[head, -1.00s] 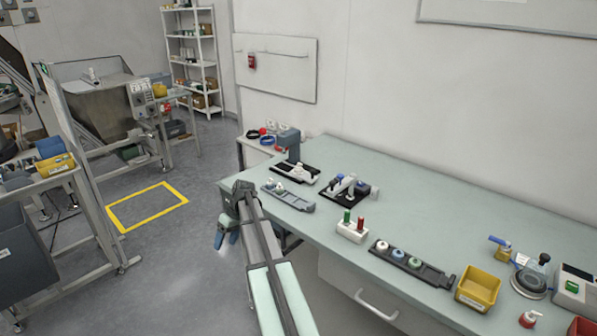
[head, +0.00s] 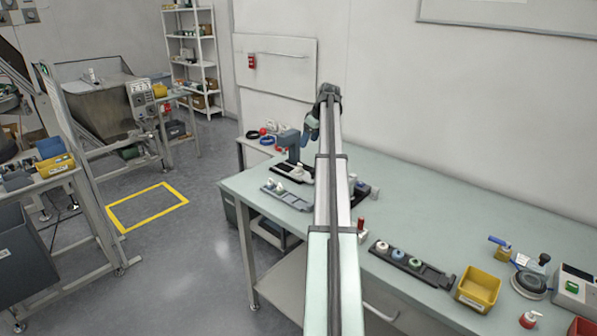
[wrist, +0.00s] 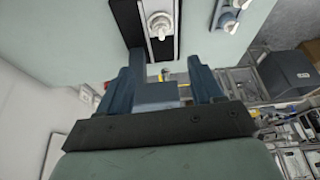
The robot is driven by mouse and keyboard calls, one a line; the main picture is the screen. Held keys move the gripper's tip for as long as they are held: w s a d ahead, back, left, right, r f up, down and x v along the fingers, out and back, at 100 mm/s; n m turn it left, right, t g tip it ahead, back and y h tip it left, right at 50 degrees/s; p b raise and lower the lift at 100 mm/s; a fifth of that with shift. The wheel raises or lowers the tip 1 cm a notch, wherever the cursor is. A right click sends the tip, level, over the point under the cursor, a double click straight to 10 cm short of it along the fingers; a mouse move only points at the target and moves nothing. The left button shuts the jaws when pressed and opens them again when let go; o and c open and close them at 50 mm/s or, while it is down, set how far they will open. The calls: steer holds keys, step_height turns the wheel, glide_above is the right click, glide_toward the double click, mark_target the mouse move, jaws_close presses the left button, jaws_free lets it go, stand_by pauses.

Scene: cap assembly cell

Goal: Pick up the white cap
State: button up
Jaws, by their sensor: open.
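A white round piece that looks like the white cap (head: 381,246) sits at the left end of a dark tray (head: 437,276), beside a blue and a green one. My gripper (head: 312,125) is raised above the back left of the table, far from that tray. In the wrist view my gripper (wrist: 168,80) is open, with no cap between its fingers. A black plate with a white fitting (wrist: 160,25) shows beyond the fingers. The dark tray cannot be made out in the wrist view.
A grey press (head: 288,143) stands near my gripper at the table's back left. A grey rail (head: 293,200) holds white pieces. My arm partly hides a black fixture (head: 361,192) and a holder with a red piece (head: 361,223). A yellow bin (head: 478,289) stands right of the dark tray.

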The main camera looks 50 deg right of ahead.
glide_above(299, 169)
steer(key=s+d, duration=0.1)
steer(key=f, duration=0.7)
steer(key=shift+d+f, duration=0.2)
steer(key=shift+f, duration=0.2)
steer(key=shift+a+x, duration=0.2)
steer(key=shift+x, duration=2.45)
steer(key=shift+c, duration=0.4)
steer(key=c, duration=0.8)
